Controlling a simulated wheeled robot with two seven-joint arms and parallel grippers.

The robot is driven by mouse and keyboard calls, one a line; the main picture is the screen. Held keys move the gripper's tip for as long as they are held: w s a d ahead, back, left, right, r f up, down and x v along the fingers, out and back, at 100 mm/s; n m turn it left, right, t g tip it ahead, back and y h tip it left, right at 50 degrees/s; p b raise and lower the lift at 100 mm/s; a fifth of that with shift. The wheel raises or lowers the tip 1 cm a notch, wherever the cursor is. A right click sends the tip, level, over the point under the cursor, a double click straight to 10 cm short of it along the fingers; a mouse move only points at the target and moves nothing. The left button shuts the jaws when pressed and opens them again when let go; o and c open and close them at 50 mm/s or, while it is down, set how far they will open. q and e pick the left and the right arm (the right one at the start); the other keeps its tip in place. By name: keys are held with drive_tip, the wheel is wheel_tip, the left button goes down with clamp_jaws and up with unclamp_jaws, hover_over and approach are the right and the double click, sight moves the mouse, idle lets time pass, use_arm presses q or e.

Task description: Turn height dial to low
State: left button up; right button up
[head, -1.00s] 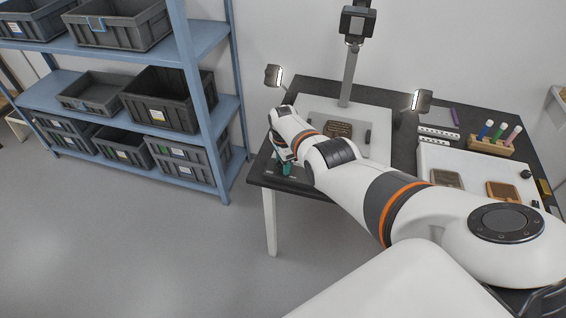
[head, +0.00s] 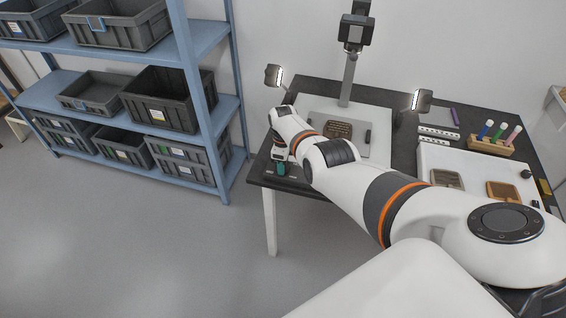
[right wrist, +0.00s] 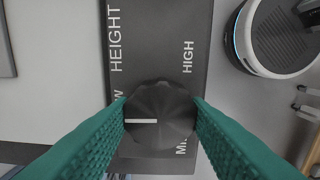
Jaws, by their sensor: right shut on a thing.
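The height dial (right wrist: 160,115) is a round black knob on a dark control panel (right wrist: 160,40) lettered HEIGHT, HIGH and, partly covered, MID. A partly hidden label ending in W shows at the dial's left. The dial's white pointer line lies to the left, close to that label. My right gripper (right wrist: 161,112) is shut on the dial, one teal finger on each side. In the head view my right gripper (head: 281,168) is at the table's front left corner, and the dial is hidden there. My left gripper is not in view.
A camera on a column (head: 355,30) stands over a pale base with a brown sherd (head: 338,130). Two lamps (head: 274,75) flank it. A white tray (head: 470,165) with sherds and a pen rack (head: 498,142) lie right. A blue shelf (head: 205,90) with grey bins stands left.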

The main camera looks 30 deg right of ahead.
drive_tip(key=shift+w+d+r, duration=0.1)
drive_tip(key=shift+w+r, duration=0.05)
drive_tip(key=shift+r, duration=0.05)
idle(0.3)
drive_tip(key=o, duration=0.7)
drive_tip(key=shift+o, duration=1.3)
drive_tip(key=shift+f, duration=0.1)
drive_tip(key=shift+r+p, duration=0.5)
drive_tip(key=shift+r, duration=0.05)
wheel_tip(320, 180, up, 5)
drive_tip(key=p, duration=0.3)
drive_tip(key=shift+f, duration=0.15)
wheel_tip(320, 180, up, 6)
